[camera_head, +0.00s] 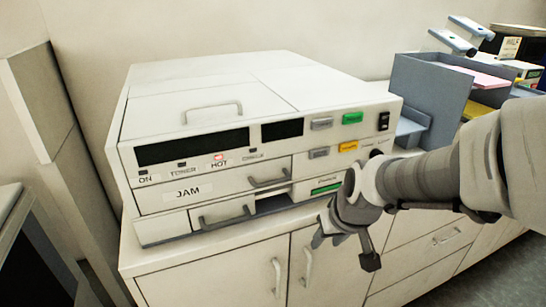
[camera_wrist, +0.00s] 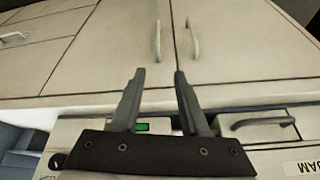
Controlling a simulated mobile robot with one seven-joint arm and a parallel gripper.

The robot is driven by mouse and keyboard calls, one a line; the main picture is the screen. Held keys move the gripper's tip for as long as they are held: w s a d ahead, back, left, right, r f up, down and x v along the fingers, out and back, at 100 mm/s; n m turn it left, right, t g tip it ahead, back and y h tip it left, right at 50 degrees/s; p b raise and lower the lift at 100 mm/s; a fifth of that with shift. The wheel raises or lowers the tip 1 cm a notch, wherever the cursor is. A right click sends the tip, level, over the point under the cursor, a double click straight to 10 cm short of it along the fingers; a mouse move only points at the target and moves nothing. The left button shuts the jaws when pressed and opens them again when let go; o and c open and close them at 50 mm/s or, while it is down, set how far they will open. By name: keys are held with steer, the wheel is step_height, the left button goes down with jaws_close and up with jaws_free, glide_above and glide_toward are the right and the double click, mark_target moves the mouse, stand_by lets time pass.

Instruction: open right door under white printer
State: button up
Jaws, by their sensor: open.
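The white printer (camera_head: 255,120) stands on a pale cabinet. Below it, the right door (camera_head: 335,285) is shut, with a vertical bar handle (camera_head: 307,267) near its left edge. The wrist view is turned over, so this door (camera_wrist: 105,55) is on the left there and its handle (camera_wrist: 157,40) lies beyond the fingertips. My gripper (camera_head: 345,248) is open and empty, in front of the door's upper part, right of and above the handle. In the wrist view my gripper's fingers (camera_wrist: 159,75) point toward the handle, apart from it.
The left door (camera_head: 215,280) is also shut, its handle (camera_head: 277,278) close beside the right one. Drawers (camera_head: 435,245) are at the right. A grey organizer (camera_head: 430,85) stands on the counter. A dark-fronted unit (camera_head: 30,260) is at the lower left.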

mark_target(311, 265)
steer(key=b+x, duration=0.3)
steer(key=x, duration=0.4)
steer(key=b+x, duration=0.4)
steer(key=x, duration=0.2)
steer(key=b+x, duration=0.3)
steer(key=x, duration=0.4)
steer(key=shift+d+f, duration=0.3)
steer(key=shift+f, duration=0.1)
jaws_close()
stand_by(0.5)
